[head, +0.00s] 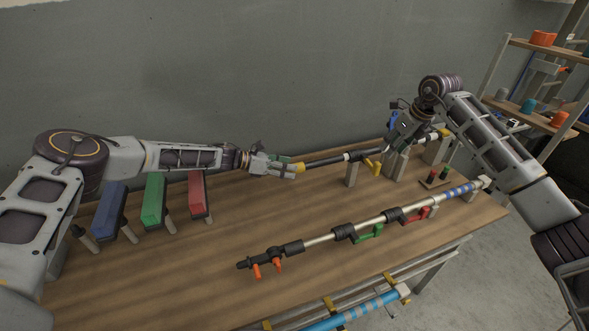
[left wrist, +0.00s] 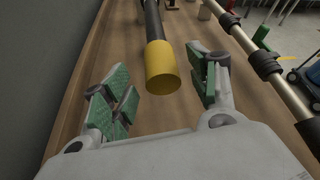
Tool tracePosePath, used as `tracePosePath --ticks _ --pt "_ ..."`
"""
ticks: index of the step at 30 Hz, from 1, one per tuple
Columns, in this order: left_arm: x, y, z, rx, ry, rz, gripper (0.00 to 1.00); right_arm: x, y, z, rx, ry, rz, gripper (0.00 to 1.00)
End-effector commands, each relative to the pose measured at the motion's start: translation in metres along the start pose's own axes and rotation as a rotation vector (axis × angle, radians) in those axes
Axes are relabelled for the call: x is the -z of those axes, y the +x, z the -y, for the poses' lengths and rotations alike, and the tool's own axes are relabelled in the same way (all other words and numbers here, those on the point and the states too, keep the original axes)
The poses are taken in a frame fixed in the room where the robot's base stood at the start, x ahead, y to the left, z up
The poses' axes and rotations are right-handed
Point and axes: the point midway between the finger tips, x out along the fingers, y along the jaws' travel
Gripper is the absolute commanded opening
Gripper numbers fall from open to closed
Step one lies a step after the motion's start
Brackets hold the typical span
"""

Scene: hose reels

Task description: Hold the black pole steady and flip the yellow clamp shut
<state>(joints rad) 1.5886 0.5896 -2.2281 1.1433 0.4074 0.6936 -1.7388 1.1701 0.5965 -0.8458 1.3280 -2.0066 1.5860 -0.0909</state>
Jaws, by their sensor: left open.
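The black pole (head: 325,161) lies along the back of the table on grey supports. Its left end has a yellow cap, which also shows in the left wrist view (left wrist: 162,70). My left gripper (head: 282,164) is at that end. In the left wrist view its green-padded fingers (left wrist: 158,86) are open on either side of the cap, with gaps visible. The yellow clamp (head: 374,167) shows small and low beside the pole near the middle support; its exact position is unclear. My right gripper (head: 402,128) is above the pole's right part, and its fingers are too small to read.
A second pole (head: 335,231) with green and red clamps lies across the front. Blue (head: 110,208), green (head: 153,201) and red (head: 197,194) blocks stand at left. A blue pole (head: 355,312) is below the front edge. A shelf (head: 537,47) stands at right. The wall is close behind.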

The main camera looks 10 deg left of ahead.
Motion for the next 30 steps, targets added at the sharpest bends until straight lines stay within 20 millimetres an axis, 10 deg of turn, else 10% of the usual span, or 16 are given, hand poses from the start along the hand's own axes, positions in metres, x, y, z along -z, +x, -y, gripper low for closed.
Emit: tracePosePath --ticks 26,30 --pt "0.0 0.034 0.0 0.0 0.0 0.0 0.59 0.0 0.0 0.0 0.0 0.0 0.0 0.36" --pt "0.0 0.033 0.0 0.0 0.0 0.0 0.44 0.0 0.0 0.0 0.0 0.0 0.0 0.36"
